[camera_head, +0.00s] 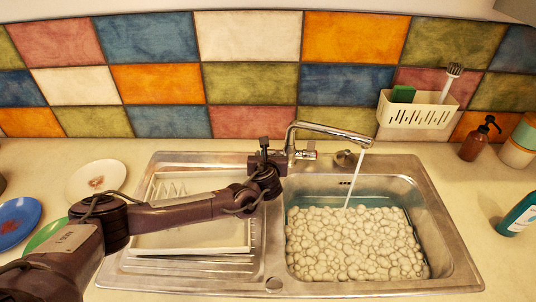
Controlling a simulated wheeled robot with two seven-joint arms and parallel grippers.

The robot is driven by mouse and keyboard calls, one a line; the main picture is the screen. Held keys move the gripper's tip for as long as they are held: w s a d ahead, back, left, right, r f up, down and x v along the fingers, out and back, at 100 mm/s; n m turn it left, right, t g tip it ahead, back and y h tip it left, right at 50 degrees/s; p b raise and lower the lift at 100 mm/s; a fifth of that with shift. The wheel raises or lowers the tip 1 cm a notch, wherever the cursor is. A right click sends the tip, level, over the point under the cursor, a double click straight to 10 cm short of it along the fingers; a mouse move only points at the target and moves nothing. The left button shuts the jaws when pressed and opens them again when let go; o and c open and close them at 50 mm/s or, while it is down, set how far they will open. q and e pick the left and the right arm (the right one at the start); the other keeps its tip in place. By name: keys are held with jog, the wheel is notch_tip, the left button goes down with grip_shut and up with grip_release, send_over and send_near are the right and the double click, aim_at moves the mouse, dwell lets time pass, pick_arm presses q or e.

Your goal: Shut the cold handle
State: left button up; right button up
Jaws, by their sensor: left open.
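The chrome faucet (330,131) stands behind the sink, its spout reaching right over the basin. A stream of water (355,178) runs from it. A small handle with a red mark (310,154) shows at the right of the faucet base. My left gripper (268,158) is open, close by the left side of the faucet base. It covers that side, so the cold handle cannot be made out clearly, nor whether the gripper touches it. My right gripper is not in view.
The sink basin (435,235) holds water and pale foam or pebbles. A white dish rack (160,190) lies under my left arm. Plates (97,179) lie at left. A caddy (415,112) hangs on the tiled wall; a soap bottle (474,144) stands at right.

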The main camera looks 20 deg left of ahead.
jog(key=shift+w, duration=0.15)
